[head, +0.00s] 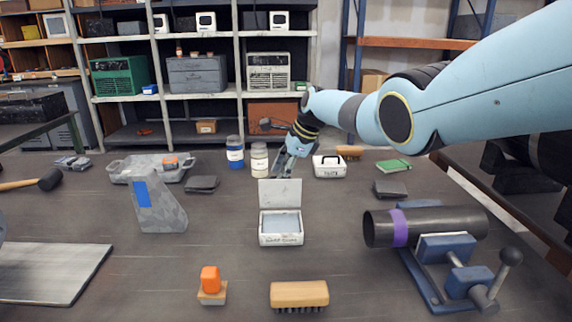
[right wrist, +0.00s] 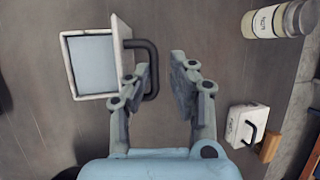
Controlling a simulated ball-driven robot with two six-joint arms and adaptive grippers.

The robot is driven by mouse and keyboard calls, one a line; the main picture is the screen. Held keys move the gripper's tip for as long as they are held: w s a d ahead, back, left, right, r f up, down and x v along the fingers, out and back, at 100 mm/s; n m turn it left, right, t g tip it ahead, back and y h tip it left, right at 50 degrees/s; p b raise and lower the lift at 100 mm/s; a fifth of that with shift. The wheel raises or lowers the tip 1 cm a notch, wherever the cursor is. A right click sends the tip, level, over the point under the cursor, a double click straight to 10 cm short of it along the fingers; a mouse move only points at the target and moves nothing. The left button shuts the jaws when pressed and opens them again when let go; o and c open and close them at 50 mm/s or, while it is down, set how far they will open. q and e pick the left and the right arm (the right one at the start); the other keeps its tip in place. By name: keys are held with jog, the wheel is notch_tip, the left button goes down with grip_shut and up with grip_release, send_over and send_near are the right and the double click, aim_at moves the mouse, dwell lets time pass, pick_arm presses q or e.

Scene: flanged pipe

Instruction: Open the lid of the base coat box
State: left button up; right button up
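The base coat box (head: 281,238) is a small white box in the middle of the table, with small lettering on its front. Its lid (head: 280,193) stands up at the back edge, and the pale grey inside shows. In the right wrist view the box (right wrist: 90,95) is at upper left, with a black handle (right wrist: 153,70) on the lid's outer side. My right gripper (head: 284,170) is just behind the raised lid. In the wrist view its fingers (right wrist: 162,80) are apart, with the handle close to the left finger; contact is unclear. My left gripper is not in view.
A second white box with a black handle (head: 329,168) stands shut behind and right. Blue-labelled (head: 235,152) and cream (head: 259,160) jars stand behind. A grey angled block (head: 157,205) is left; a clamped dark pipe (head: 445,224) is right. A brush (head: 299,294) lies in front.

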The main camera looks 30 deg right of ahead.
jog(key=shift+s+d, duration=0.1)
jog(key=shift+r, duration=0.2)
jog(key=v, duration=1.1)
jog(key=shift+r, duration=0.25)
jog(key=shift+s+f, duration=0.1)
jog(key=shift+s, duration=0.1)
